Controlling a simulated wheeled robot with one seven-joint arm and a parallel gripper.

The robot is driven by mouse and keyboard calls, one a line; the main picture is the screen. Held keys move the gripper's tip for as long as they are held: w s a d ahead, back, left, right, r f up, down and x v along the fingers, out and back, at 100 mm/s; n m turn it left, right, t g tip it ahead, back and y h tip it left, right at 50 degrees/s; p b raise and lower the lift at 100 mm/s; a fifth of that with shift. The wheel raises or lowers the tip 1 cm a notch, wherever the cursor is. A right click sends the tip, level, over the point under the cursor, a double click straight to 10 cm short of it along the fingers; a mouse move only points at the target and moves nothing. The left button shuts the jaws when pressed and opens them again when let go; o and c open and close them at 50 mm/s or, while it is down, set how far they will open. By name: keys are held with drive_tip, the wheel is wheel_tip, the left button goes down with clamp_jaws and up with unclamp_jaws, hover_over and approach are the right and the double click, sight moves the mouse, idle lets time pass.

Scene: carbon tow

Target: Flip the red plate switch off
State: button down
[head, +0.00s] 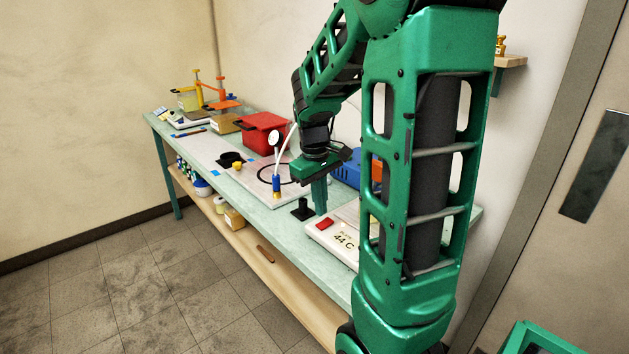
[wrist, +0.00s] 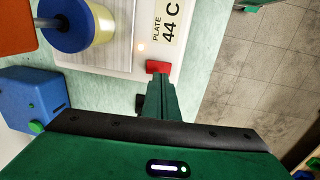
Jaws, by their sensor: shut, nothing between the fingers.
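The red plate switch (head: 325,224) is at the near left corner of the white hot plate (head: 318,234), which is partly hidden behind my arm.
A black stand (head: 302,210) is close to the fingers. A blue box (wrist: 32,100) and a blue-and-yellow spool (wrist: 78,22) are near the plate. The floor in front is clear.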

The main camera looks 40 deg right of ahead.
sight(323, 223)
wheel_tip(323, 223, up, 11)
drive_tip(key=a, duration=0.1)
drive_tip(key=shift+a, duration=0.15)
idle(0.3)
drive_tip(key=shift+s+d, duration=0.15)
drive_tip(key=shift+d, duration=0.55)
drive_tip(key=f, duration=0.4)
drive_tip(key=d+f, duration=0.1)
drive_tip(key=f, duration=0.8)
drive_tip(key=shift+d+f, duration=0.4)
drive_tip(key=shift+s+f, duration=0.1)
drive_tip(key=shift+f, duration=0.1)
drive_tip(key=shift+a, duration=0.15)
drive_tip(key=shift+a+r, duration=0.1)
drive_tip(key=shift+a, duration=0.55)
